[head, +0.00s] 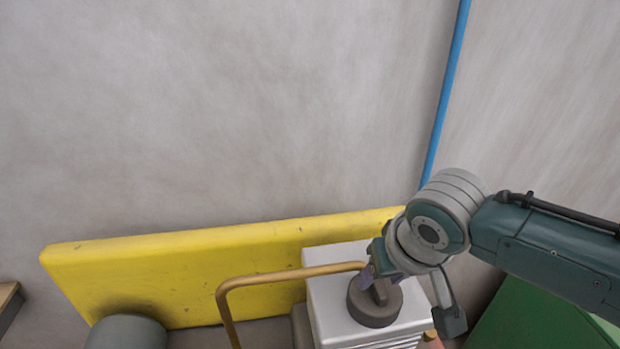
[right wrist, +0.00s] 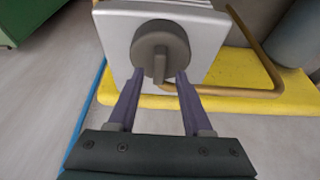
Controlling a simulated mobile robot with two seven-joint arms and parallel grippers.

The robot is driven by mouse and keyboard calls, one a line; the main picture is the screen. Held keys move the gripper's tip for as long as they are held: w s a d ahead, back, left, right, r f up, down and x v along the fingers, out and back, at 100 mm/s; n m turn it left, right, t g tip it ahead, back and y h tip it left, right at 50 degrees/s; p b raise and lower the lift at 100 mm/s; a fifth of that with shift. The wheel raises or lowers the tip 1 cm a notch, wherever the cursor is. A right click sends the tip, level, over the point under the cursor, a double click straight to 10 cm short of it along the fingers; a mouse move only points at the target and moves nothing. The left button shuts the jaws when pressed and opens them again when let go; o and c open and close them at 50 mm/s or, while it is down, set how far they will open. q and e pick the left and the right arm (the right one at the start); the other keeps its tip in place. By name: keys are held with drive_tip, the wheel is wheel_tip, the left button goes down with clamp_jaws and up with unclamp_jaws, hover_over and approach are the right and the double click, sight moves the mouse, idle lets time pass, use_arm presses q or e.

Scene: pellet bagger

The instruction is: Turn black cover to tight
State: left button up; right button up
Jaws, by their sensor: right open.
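The black cover (head: 374,312) is a round, dark grey-brown cap with a raised bar across it, on the white box (head: 325,290). In the right wrist view the cover (right wrist: 160,38) faces me, with its bar pointing toward my gripper. My right gripper (head: 380,279) is at the cover, and its arm comes in from the right. In the right wrist view the purple fingers of my right gripper (right wrist: 160,74) are open, one on each side of the bar, with a gap showing on both sides. Part of the cover's far side is hidden in the head view. My left gripper is not in view.
A bent brass-coloured rail (head: 285,273) runs close to the cover's left. A yellow panel (head: 180,270) stands behind the box. A blue pipe (head: 445,95) runs up the wall. A green block (head: 530,320) is at lower right, a grey cylinder (head: 127,332) at lower left.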

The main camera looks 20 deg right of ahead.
drive_tip(key=v, duration=0.8)
drive_tip(key=shift+r, duration=0.15)
